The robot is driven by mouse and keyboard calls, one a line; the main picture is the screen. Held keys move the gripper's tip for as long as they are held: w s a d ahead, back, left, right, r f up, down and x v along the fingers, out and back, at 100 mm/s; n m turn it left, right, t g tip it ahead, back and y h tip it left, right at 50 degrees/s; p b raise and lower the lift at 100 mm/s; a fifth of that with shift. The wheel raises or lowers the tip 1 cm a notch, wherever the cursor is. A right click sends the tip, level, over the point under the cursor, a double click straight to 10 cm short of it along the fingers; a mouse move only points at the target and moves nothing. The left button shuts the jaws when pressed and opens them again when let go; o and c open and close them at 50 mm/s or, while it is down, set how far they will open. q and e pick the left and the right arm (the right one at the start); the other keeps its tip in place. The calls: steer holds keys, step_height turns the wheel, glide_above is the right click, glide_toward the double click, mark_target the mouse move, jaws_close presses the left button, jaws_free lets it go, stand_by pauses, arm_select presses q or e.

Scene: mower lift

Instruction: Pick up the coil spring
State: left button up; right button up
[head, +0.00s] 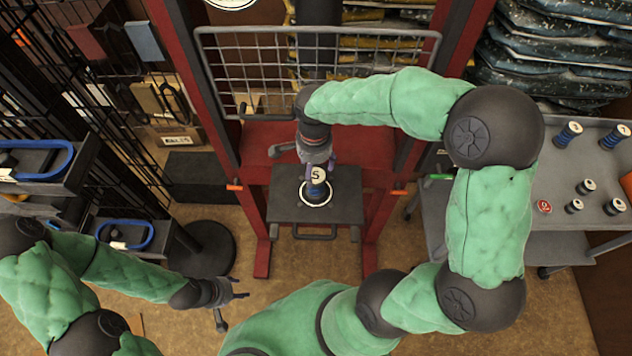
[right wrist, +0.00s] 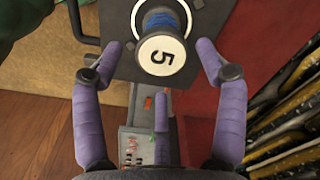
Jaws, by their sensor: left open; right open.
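A blue coil spring (head: 316,192) with a white, marked cap stands upright on the dark plate (head: 345,200) of the red press frame, inside a white ring. In the right wrist view the spring (right wrist: 160,17) shows below its cap, which reads 5. My right gripper (head: 318,162) is open just above and behind the spring. In the right wrist view its purple fingers (right wrist: 160,52) are spread on either side of the cap, with visible gaps and no grip. My left gripper (head: 232,302) is open and empty, low at the left, away from the press.
A grey cart (head: 560,185) at the right holds several capped springs and cylinders and a red disc. A wire guard (head: 310,65) stands behind the press plate. Shelves with blue rings (head: 125,235) and a black round base (head: 205,248) are at the left. Stacked bags fill the back right.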

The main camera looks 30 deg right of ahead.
mark_target(315, 176)
step_height(315, 176, down, 4)
steer(key=shift+r+b, duration=0.1)
steer(key=shift+b, duration=0.2)
steer(key=shift+d+f+b, duration=0.2)
steer(key=shift+f+b, duration=0.4)
steer(key=shift+f, duration=2.25)
steer(key=shift+r, duration=0.1)
jaws_close()
